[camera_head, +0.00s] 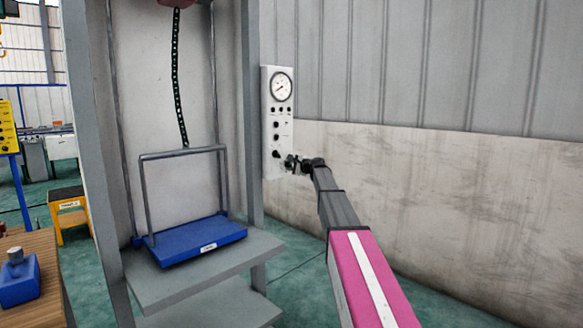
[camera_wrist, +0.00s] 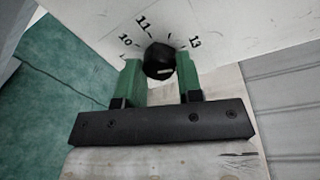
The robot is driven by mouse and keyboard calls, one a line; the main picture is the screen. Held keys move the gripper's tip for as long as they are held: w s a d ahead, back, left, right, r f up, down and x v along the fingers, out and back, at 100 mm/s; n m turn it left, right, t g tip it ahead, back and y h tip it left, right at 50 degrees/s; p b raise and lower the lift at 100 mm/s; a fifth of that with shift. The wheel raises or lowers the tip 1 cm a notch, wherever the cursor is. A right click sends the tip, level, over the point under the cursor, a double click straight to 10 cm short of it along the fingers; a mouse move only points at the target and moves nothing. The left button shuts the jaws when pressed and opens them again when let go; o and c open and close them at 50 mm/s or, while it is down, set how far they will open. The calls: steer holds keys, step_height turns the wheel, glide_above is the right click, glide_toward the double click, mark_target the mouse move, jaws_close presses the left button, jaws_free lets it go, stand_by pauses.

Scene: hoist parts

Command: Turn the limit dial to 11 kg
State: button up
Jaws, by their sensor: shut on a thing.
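The limit dial is a round black knob (camera_wrist: 159,61) on a white panel face, with the marks 10, 11 and 13 printed around it in the wrist view. A short white line shows on the knob; I cannot tell which number it points to. My gripper (camera_wrist: 160,72) has its two green fingers on either side of the knob, shut on it. In the head view my gripper (camera_head: 289,162) reaches the lower part of the white control panel (camera_head: 268,120), and the dial there is too small to read.
A round gauge (camera_head: 281,86) and several small black knobs sit higher on the panel. A hoist frame with a blue platform (camera_head: 195,241) stands to the left. A plain wall (camera_head: 440,190) lies to the right. A wooden table (camera_head: 40,265) is at the lower left.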

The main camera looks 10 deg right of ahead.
steer(key=n, duration=0.4)
steer(key=shift+s+t+h, duration=0.15)
steer(key=shift+t+h, duration=0.15)
steer(key=shift+h, duration=0.1)
steer(key=n, duration=0.4)
steer(key=shift+a+t, duration=0.1)
steer(key=shift+t, duration=0.2)
steer(key=n, duration=0.4)
steer(key=shift+n+t+h, duration=0.3)
steer(key=shift+a+f+n+t, duration=0.15)
steer(key=shift+n+t, duration=0.15)
steer(key=shift+n, duration=1.8)
steer(key=shift+s, duration=0.1)
steer(key=o, duration=0.9)
steer(key=v, duration=1)
steer(key=shift+s+d, duration=0.25)
steer(key=shift+d, duration=0.1)
